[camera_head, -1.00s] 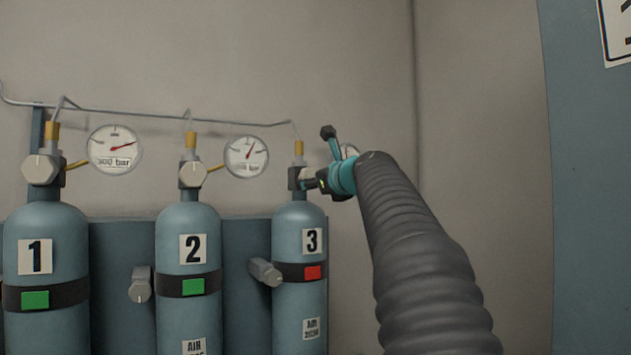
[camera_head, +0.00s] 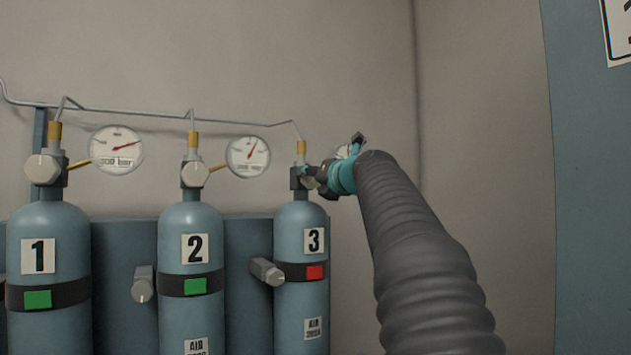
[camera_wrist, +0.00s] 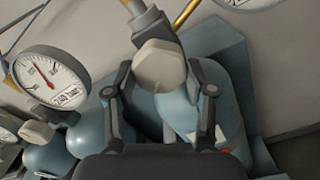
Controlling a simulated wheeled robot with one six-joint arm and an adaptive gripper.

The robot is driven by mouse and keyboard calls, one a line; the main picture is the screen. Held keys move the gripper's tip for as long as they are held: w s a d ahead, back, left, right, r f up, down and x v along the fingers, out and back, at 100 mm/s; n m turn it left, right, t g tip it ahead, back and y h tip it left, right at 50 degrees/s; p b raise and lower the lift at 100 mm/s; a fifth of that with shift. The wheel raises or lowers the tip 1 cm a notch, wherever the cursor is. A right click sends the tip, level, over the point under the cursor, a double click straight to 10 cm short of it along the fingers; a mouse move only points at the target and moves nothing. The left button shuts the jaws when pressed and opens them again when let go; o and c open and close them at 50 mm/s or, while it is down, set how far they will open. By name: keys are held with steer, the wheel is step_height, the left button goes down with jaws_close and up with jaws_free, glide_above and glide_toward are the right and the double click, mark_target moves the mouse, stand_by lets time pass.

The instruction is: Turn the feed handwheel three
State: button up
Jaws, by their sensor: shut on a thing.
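Cylinder 3 (camera_head: 301,225) is blue-grey, with a black band and a red tag, at the right of the row. Its feed handwheel is a pale faceted knob (camera_wrist: 160,66) on a dark valve block, seen in the wrist view. My gripper (camera_wrist: 157,80) has its two dark fingers on either side of this knob and is shut on it. In the head view my gripper (camera_head: 316,175) reaches the valve from the right and mostly hides the knob. The gauge of cylinder 3 is largely hidden behind my wrist.
Cylinder 1 (camera_head: 47,265) and cylinder 2 (camera_head: 190,270) stand to the left, both with green tags, pale knobs and round gauges. A thin pipe (camera_head: 170,117) runs above them along the wall. Grey fittings stick out between the cylinders. The wall right of my arm is clear.

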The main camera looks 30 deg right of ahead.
steer(key=shift+m, duration=0.6)
steer(key=o, duration=1.2)
steer(key=shift+c, duration=0.2)
steer(key=s, duration=1.2)
steer(key=shift+d, duration=0.2)
